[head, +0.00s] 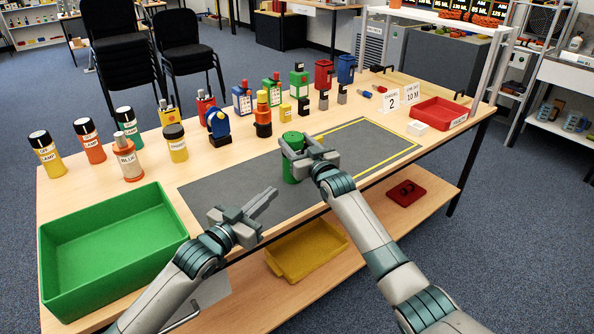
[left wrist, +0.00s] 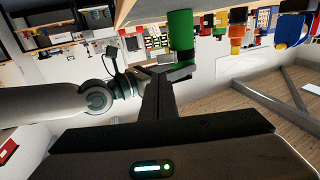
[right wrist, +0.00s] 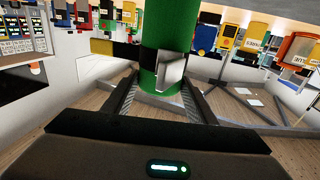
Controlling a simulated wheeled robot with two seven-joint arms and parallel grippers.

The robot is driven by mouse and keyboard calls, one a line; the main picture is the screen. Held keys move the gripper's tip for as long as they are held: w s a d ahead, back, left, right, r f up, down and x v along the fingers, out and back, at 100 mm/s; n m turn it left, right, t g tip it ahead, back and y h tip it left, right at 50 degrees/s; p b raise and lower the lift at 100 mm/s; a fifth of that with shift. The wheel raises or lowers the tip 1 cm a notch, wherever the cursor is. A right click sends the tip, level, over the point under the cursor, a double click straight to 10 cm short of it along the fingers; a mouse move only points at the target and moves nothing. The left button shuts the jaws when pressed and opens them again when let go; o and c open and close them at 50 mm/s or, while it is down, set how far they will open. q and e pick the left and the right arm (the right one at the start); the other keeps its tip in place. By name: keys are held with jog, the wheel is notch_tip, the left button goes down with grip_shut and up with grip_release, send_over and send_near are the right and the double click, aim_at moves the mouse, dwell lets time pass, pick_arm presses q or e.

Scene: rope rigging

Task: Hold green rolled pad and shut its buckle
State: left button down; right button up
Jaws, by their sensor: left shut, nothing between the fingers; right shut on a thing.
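The green rolled pad (head: 290,138) stands upright on the dark grey mat, partly hidden by my right gripper (head: 302,158). My right gripper is shut on it from the near side. In the right wrist view the pad (right wrist: 168,28) rises between the fingers. A silvery buckle part (right wrist: 171,72) sits on its near face, and a black strap or lever (right wrist: 126,50) with a yellow tip (right wrist: 102,46) sticks out to the left. My left gripper (head: 268,200) is shut and empty above the mat's near edge, apart from the pad. The pad also shows in the left wrist view (left wrist: 180,28).
A green bin (head: 110,245) stands at the table's left. Labelled cylinders (head: 127,158) and several coloured devices (head: 263,115) line the back. A red tray (head: 438,112) is at the right. A yellow tray (head: 306,250) sits on the lower shelf. The mat (head: 225,185) is clear left of the pad.

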pick_arm(q)
jog(key=x, duration=1.3)
jog(key=shift+w+d, duration=0.25)
jog(key=shift+w+d, duration=0.1)
jog(key=shift+d, duration=0.4)
jog(key=shift+w+d, duration=0.4)
jog(key=shift+d, duration=0.4)
dwell(0.3)
dwell(0.4)
jog(key=v, duration=1.2)
jog(key=shift+w, duration=0.1)
dwell(2.5)
